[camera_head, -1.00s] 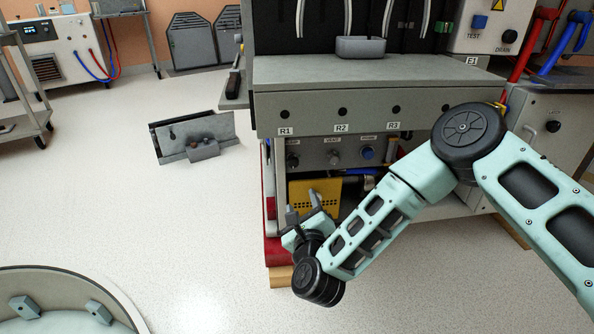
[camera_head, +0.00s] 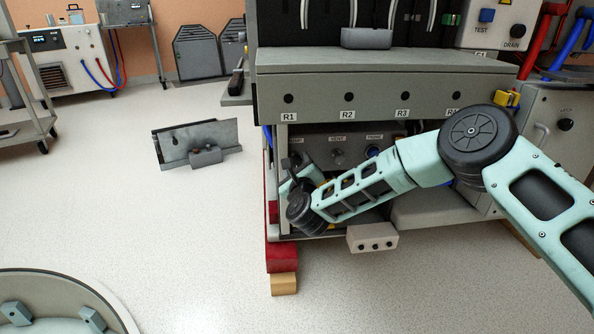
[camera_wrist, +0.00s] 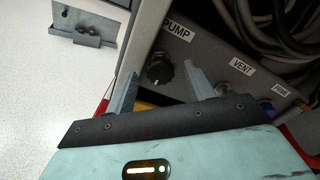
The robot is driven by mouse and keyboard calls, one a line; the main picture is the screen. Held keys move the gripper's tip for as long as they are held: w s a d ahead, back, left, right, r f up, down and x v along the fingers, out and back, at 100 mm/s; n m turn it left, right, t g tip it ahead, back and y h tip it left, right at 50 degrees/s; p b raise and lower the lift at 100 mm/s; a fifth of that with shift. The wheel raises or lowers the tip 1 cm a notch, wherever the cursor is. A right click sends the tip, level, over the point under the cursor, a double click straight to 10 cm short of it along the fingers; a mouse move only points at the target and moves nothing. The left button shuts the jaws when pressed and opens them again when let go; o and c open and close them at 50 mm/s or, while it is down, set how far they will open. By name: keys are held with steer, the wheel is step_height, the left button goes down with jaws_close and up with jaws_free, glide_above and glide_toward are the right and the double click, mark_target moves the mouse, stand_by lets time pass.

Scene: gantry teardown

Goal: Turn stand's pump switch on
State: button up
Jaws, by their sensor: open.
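The stand's switch panel (camera_head: 322,143) sits under the stand's worktop. In the wrist view the pump switch (camera_wrist: 158,68) is a dark round knob beside the PUMP label (camera_wrist: 178,30). My gripper (camera_wrist: 158,88) is open, its two fingers on either side of the knob in that view. I cannot tell whether they touch it. In the head view my gripper (camera_head: 296,160) is at the panel's left end and hides the knob. The vent knob (camera_head: 337,156) and the blue prime knob (camera_head: 372,152) sit to the right. The vent label (camera_wrist: 242,66) also shows in the wrist view.
A grey box-like panel (camera_head: 190,142) lies on the floor to the left. A light box with dark knobs (camera_head: 372,238) sticks out low on the stand. Red and wooden blocks (camera_head: 283,258) stand below its left corner. Coiled dark hoses (camera_wrist: 275,25) lie behind the panel.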

steer(key=shift+w, duration=0.1)
steer(key=c, duration=1)
steer(key=shift+n+p, duration=0.35)
steer(key=shift+n, duration=0.05)
steer(key=n+p, duration=0.2)
steer(key=n, duration=0.1)
steer(key=shift+a+r, duration=0.1)
steer(key=shift+r, duration=0.05)
steer(key=n+p, duration=0.2)
steer(key=n, duration=0.3)
steer(key=shift+n+p, duration=0.3)
steer(key=n+p, duration=0.1)
steer(key=n, duration=0.3)
steer(key=shift+p, duration=0.4)
steer(key=n, duration=0.1)
steer(key=n+p, duration=0.1)
steer(key=n, duration=0.2)
steer(key=shift+f, duration=0.25)
steer(key=shift+n, duration=0.4)
